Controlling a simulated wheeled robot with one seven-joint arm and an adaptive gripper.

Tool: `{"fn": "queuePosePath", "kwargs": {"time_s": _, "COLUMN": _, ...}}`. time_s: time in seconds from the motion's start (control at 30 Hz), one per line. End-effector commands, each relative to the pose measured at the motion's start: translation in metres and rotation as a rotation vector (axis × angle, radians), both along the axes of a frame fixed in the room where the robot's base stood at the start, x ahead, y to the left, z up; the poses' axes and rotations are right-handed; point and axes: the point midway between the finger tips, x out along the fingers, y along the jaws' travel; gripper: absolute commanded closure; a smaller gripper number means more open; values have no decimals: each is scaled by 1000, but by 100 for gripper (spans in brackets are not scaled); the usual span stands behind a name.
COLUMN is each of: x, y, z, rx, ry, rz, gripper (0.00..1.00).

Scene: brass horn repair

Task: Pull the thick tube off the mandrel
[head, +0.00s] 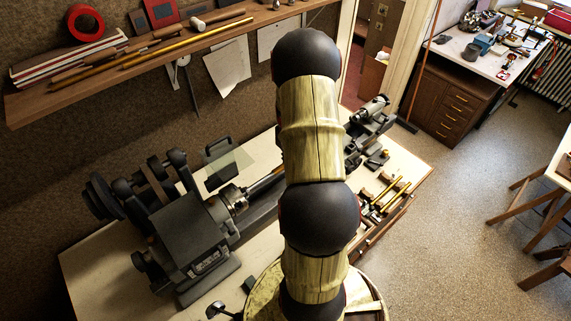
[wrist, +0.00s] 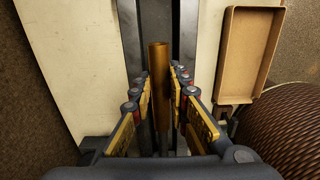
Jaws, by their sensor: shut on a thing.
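In the wrist view a brass-coloured thick tube (wrist: 159,60) stands out between the fingers of my gripper (wrist: 161,82), which is shut on it. The tube lies over the dark rails of the lathe bed. In the head view my arm hides the gripper and most of the work.
The lathe headstock (head: 192,237) stands left of my arm, the tailstock (head: 372,111) beyond it. Brass tubes (head: 391,192) lie at the bench's right side. In the wrist view a shallow brown tray (wrist: 230,92) and a ribbed brown cylinder (wrist: 285,125) are at right.

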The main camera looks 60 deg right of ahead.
Motion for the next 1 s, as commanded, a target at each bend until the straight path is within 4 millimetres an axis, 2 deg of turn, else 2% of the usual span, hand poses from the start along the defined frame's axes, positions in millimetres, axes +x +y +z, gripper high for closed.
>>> {"fn": "queuePosePath", "kwargs": {"time_s": 1.0, "x": -14, "y": -44, "z": 0, "rx": 0, "ry": 0, "rz": -1, "gripper": 100}}
